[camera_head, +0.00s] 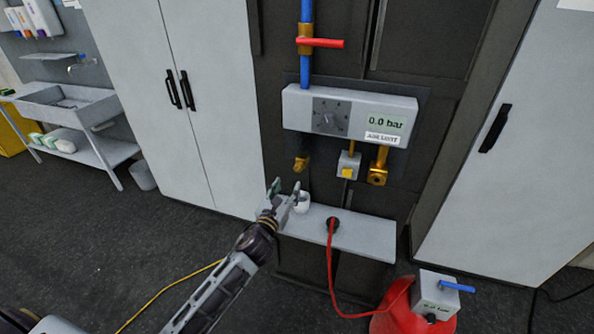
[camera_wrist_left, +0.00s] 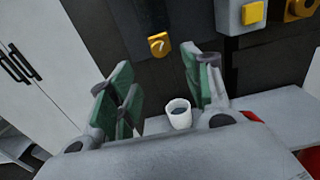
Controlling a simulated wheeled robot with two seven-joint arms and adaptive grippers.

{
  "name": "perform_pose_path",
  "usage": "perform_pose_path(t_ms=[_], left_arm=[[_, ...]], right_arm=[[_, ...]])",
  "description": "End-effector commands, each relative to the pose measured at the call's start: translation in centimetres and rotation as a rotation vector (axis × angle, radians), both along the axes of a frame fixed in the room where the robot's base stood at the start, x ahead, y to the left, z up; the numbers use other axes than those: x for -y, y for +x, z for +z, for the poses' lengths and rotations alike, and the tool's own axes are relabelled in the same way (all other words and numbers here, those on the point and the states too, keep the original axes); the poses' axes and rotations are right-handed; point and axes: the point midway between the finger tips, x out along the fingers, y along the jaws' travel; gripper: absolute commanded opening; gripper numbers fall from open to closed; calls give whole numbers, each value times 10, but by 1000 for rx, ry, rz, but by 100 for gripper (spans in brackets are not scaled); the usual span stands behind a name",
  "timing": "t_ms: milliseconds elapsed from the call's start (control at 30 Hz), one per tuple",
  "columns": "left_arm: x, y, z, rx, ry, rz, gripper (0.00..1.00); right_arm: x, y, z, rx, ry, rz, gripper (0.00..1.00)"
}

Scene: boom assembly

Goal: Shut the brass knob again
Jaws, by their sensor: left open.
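The brass knob (camera_head: 301,163) hangs below the left end of the grey gauge panel (camera_head: 405,103). It also shows in the left wrist view (camera_wrist_left: 159,44), beyond and between the green-padded fingers. My left gripper (camera_head: 285,190) is open and empty, below and slightly left of the knob, and apart from it. A white cup (camera_head: 302,203) stands upright on the grey shelf below the knob, just right of my fingers. In the left wrist view the cup (camera_wrist_left: 179,114) has something greyish inside. The panel's display reads 0.0 bar. My right gripper is out of view.
A red lever (camera_head: 322,43) sits on a blue pipe above the panel. A yellow button (camera_head: 347,173) and a brass outlet (camera_head: 378,168) are right of the knob. A red hose (camera_head: 331,262) runs from the shelf (camera_head: 365,238) toward a red tank (camera_head: 394,318).

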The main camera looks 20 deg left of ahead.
Motion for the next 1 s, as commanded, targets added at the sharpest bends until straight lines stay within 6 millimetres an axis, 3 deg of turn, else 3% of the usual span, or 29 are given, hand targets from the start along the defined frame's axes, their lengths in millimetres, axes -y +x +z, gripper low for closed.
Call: perform_pose_path(t_ms=[1000], left_arm=[[3, 89, 1, 0, -2, 1, 50]], right_arm=[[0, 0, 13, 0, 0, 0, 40]])
